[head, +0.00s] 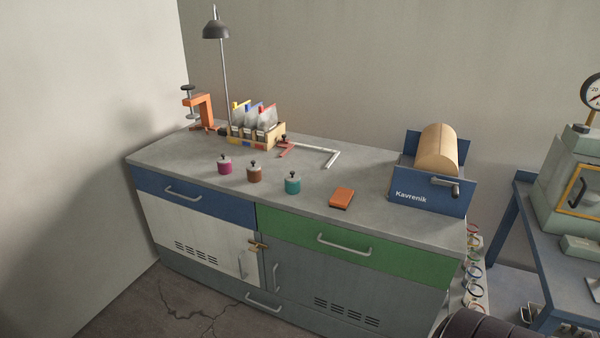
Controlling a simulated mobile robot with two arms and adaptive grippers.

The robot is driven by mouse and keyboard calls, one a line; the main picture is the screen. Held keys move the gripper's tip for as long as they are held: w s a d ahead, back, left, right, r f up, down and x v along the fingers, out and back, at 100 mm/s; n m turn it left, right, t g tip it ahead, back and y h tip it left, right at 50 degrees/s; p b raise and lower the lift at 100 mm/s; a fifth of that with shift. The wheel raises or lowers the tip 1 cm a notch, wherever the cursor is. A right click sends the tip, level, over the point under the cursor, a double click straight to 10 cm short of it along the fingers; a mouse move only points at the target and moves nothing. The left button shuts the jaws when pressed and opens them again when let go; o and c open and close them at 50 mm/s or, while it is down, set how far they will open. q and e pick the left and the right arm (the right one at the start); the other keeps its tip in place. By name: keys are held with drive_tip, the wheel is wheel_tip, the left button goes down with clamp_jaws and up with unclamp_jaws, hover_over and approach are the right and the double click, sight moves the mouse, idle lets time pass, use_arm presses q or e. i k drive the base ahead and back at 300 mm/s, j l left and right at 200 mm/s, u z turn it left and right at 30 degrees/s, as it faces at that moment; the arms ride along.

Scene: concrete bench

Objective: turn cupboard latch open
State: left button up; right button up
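A small brass latch (258,244) sits on the cupboard front, where the white door (195,232) on the left meets the grey door (345,277) on the right. Both doors look closed. The latch appears to lie roughly level across the gap, but it is too small to tell its exact position. A vertical handle shows on each side of the gap below it. Neither of my grippers can be seen in the head view.
Above the doors are a blue drawer (158,187) and a green drawer (385,253). The bench top (215,203) holds several small pots, an orange block (341,197), a roll dispenser (432,191) and a lamp (216,30). A blue table (520,235) stands right. Floor at front left is clear.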

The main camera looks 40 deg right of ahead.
sight(254, 249)
drive_tip(key=z, duration=1.15)
